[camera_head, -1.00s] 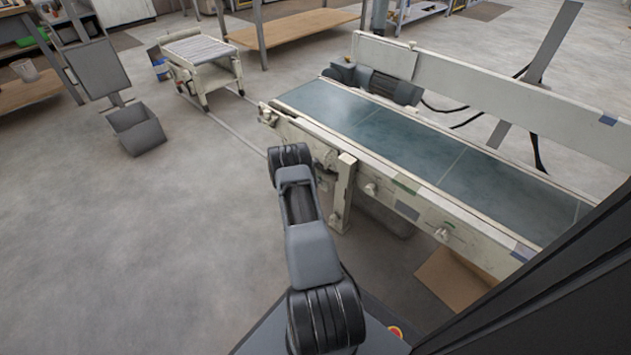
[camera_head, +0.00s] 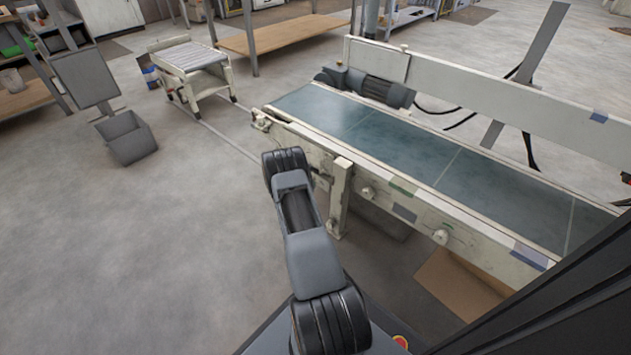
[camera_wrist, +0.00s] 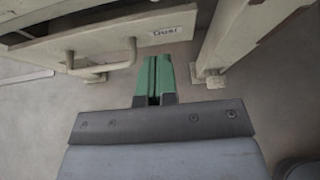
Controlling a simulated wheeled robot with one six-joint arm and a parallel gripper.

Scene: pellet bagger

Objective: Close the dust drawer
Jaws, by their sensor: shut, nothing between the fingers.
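The dust drawer (camera_wrist: 110,45) shows in the wrist view as a pale front panel under a beige machine frame, with a small "Dust" label at its right end. A bar handle (camera_wrist: 100,67) sticks out from the panel on the left. A dark gap shows above the panel at the left; how far the drawer stands out is hard to tell. My gripper (camera_wrist: 153,62) has green fingers, shut and empty. Its tips are right of the handle, by the panel's lower edge below the label; I cannot tell whether they touch it. The head view hides the drawer and my fingers.
A beige frame leg (camera_wrist: 222,45) stands just right of the drawer. In the head view, the conveyor (camera_head: 400,145) fills the right side, with a cardboard piece (camera_head: 460,288) on the floor below. A grey bin (camera_head: 128,138) stands left; the floor between is clear.

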